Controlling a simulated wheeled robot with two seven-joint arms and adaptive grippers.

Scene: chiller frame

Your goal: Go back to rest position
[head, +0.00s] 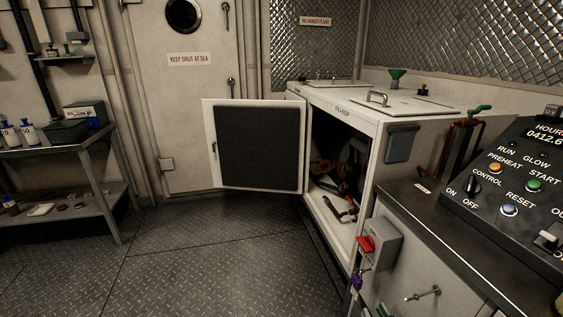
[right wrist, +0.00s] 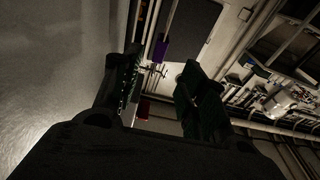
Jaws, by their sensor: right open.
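My right gripper (right wrist: 162,88) shows in the right wrist view with its two dark fingers spread apart and nothing clear between them. In the head view I cannot make it out with certainty; a small dark shape sits at the lower right edge. My left gripper is not in view. The white chiller cabinet (head: 372,104) stands right of centre in the head view. Its door (head: 208,150), with a dark inner panel, hangs open to the left. Dark and orange machinery shows in the shadowed inside.
A red switch (head: 366,243) on a grey box, with a purple item (head: 357,281) below, sits by the cabinet's front corner. A control panel (head: 515,185) stands at right. A metal shelf (head: 98,190) with bottles is at left. The plate floor (head: 220,260) between is clear.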

